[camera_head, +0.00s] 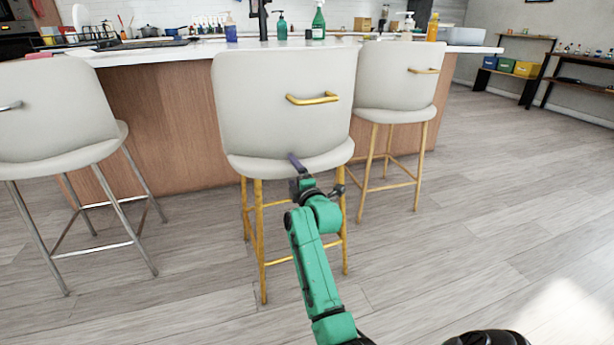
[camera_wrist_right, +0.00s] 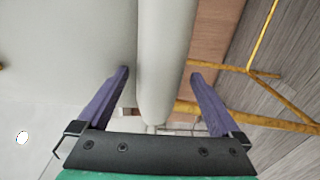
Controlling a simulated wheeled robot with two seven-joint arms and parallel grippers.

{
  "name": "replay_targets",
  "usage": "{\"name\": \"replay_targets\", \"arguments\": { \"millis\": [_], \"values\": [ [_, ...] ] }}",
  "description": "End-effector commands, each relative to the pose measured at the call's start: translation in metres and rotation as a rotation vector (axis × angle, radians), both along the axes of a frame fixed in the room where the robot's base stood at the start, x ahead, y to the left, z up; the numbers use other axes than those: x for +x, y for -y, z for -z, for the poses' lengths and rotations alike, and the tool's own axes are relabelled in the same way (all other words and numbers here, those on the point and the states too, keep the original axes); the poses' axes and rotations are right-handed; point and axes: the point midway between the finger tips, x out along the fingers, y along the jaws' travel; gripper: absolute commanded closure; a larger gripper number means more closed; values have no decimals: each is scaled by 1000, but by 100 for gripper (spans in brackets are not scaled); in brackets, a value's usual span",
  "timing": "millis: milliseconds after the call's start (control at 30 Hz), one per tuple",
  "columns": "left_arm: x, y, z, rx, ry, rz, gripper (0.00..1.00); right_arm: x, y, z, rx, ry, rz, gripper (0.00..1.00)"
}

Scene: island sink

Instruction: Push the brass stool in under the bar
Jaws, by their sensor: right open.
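The middle stool (camera_head: 285,105) has a pale cream shell, a brass handle (camera_head: 312,98) on its back and brass legs. It stands in front of the bar (camera_head: 165,120), its back toward me. My right gripper (camera_head: 297,165) is at the rear edge of its seat. In the right wrist view the open purple fingers (camera_wrist_right: 160,72) lie on either side of the pale seat edge (camera_wrist_right: 163,50); I cannot tell if they touch it. Brass legs (camera_wrist_right: 262,40) show to the right there. My left gripper is not in view.
Another brass-legged stool (camera_head: 398,80) stands close on the right. A chrome-legged stool (camera_head: 55,110) stands on the left. Bottles, including a green spray bottle (camera_head: 318,22), stand on the countertop. The wooden floor (camera_head: 480,230) at the right is clear.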

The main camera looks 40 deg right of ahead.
Motion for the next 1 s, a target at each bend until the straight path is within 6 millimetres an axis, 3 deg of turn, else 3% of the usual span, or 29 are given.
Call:
{"name": "replay_targets", "arguments": {
  "millis": [33,133,400,433,600,700,1000],
  "values": [
    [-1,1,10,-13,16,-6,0,11,3,4,-2,0,0,0],
    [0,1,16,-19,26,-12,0,24,7,3,-1,1,0,0],
    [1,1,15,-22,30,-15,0,29,8,0,0,-1,0,0],
    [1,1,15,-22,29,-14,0,29,8,0,0,-1,0,4],
    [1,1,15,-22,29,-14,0,29,8,0,0,-1,0,69],
    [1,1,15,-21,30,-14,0,29,8,1,0,-1,0,100],
    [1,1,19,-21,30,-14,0,29,7,7,2,-4,-1,100]
  ]
}}
